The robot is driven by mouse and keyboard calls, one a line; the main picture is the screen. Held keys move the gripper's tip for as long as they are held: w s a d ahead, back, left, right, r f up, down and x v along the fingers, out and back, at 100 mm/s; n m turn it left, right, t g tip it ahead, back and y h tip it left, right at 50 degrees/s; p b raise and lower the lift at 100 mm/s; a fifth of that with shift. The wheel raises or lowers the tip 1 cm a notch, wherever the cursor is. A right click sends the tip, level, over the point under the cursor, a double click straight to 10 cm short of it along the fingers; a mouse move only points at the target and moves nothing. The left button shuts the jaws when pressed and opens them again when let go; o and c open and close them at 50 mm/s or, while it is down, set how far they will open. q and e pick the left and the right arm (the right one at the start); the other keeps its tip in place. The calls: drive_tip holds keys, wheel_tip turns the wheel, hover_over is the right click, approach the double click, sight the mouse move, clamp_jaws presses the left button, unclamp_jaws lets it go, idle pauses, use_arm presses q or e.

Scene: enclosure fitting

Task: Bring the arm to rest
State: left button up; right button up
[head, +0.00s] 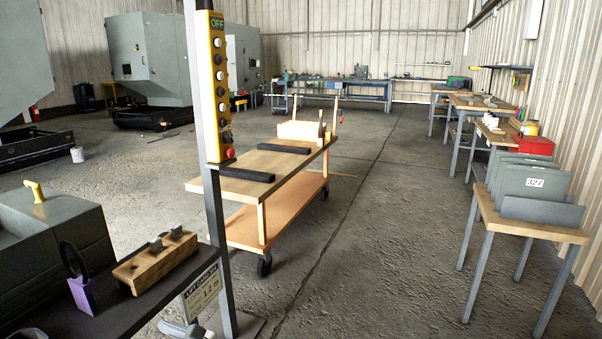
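Neither of my grippers can be made out in the head view, and no arm of mine is clearly seen. A pale grey part shows low at the bottom left, below the dark bench, but I cannot tell what it is. On the dark bench (75,318) lies a wooden block (155,262) with metal pieces set in its top. A purple holder (82,293) with a black ring stands beside the block.
A grey post bears a yellow button box (217,85). Behind it stands a wheeled wooden cart (262,192) with two black bars on top. A small table (535,229) at right holds upright grey panels (528,172). The floor between cart and table is clear.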

use_arm(q)
drive_tip(key=s+a+f+m+t+h, duration=0.1)
drive_tip(key=a+f+m+t+h, duration=0.15)
drive_tip(key=f+m, duration=0.5)
drive_tip(key=a+f+m+t+h, duration=0.1)
drive_tip(key=a+f+m+h, duration=0.3)
drive_tip(key=f, duration=0.6)
drive_tip(key=s+d+f+m+h, duration=0.55)
drive_tip(key=f+m, duration=0.35)
drive_tip(key=m, duration=0.2)
drive_tip(key=s+d+f+m+g+h, duration=0.3)
drive_tip(key=s+d+m+g+h, duration=0.15)
drive_tip(key=s+d+m, duration=0.6)
drive_tip(key=s+d+f+m+g+h, duration=0.4)
drive_tip(key=s+m, duration=0.4)
drive_tip(key=m, duration=0.6)
wheel_tip(320, 180, up, 20)
drive_tip(key=d+p, duration=0.1)
drive_tip(key=p, duration=1.8)
drive_tip(key=shift+w+d+m+p, duration=0.15)
drive_tip(key=shift+w+m+p, duration=0.05)
drive_tip(key=shift+m+p, duration=0.2)
